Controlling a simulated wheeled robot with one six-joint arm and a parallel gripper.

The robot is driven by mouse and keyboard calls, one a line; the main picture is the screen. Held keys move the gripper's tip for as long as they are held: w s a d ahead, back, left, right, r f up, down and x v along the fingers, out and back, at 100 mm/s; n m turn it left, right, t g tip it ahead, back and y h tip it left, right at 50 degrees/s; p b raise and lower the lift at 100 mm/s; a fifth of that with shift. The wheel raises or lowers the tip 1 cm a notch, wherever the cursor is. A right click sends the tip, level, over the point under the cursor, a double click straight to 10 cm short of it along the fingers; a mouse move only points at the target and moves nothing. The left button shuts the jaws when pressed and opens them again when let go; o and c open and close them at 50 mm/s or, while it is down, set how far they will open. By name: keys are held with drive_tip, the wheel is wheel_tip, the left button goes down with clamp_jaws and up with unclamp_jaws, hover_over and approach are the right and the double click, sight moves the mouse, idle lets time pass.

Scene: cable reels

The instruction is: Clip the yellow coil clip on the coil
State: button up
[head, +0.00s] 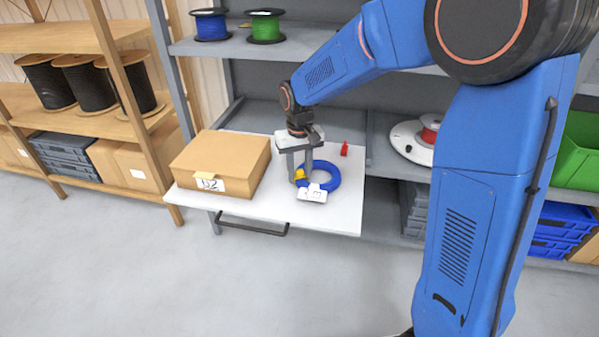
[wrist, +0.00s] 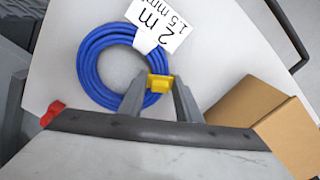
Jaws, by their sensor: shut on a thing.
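The blue coil (head: 328,178) lies flat on the white pull-out shelf, with a white label (head: 312,194) on its near side. In the wrist view the coil (wrist: 88,62) is a ring of several blue turns, and its label (wrist: 158,24) reads "2 m 1.5 mm". My gripper (head: 303,175) points down at the coil's left side and is shut on the yellow coil clip (head: 300,174). In the wrist view the clip (wrist: 160,83) sits between the fingertips (wrist: 160,90), at the coil's edge. I cannot tell whether it is around the turns.
A cardboard box (head: 222,160) stands on the white shelf (head: 258,211), left of the coil. A small red object (head: 344,148) lies behind the coil. A white-flanged reel (head: 412,142) is at the right.

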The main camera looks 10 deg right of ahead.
drive_tip(key=shift+f, duration=0.35)
idle(0.4)
drive_tip(key=o, duration=1.1)
drive_tip(key=shift+c, duration=0.2)
drive_tip(key=shift+o, duration=0.6)
drive_tip(key=shift+o, duration=1)
drive_tip(key=shift+r, duration=0.15)
drive_tip(key=shift+r, duration=3.45)
